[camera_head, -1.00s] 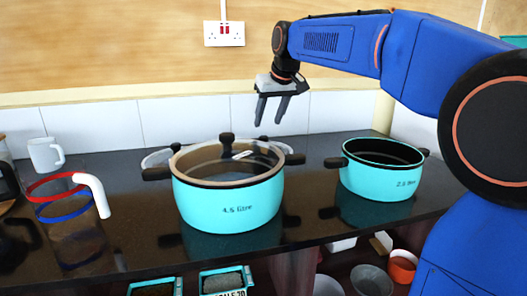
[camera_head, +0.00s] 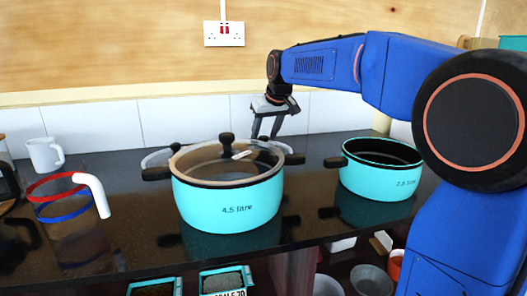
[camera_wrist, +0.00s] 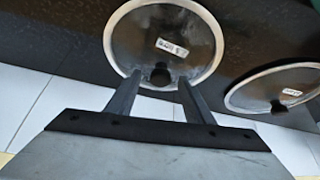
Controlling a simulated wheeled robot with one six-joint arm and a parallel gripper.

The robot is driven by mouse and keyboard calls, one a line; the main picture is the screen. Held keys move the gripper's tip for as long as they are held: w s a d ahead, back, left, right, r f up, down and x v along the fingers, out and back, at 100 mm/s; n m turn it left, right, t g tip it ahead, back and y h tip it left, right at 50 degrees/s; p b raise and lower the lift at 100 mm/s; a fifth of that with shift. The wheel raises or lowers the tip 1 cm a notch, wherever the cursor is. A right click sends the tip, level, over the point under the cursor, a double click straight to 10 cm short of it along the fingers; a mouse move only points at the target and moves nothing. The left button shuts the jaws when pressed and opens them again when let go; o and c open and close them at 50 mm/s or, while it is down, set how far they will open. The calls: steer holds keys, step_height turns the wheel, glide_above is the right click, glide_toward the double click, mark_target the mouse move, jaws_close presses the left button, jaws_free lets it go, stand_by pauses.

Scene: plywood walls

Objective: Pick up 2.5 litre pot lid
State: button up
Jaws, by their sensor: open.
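My gripper (camera_head: 265,135) is open behind the 4.5 litre pot (camera_head: 228,205), pointing down. In the wrist view, my gripper (camera_wrist: 159,78) has its fingers on either side of the black knob of a round glass lid (camera_wrist: 163,38) with a metal rim. Contact cannot be told. This lid shows in the head view (camera_head: 279,146), mostly hidden by the pot. A second lid (camera_wrist: 270,88) is at right in the wrist view; its edge (camera_head: 153,158) shows left behind the pot. Their labels are too small to read. The open 2.5 litre pot (camera_head: 375,182) stands right.
The 4.5 litre pot has a glass lid (camera_head: 205,160) on it. A white mug (camera_head: 44,155) and a clear jug with a white handle (camera_head: 93,193) stand left. A tiled wall (camera_head: 90,132) is close behind. Dark counter (camera_head: 310,208) is free between the pots.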

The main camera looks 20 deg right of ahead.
jaws_close()
steer(key=shift+r, duration=0.15)
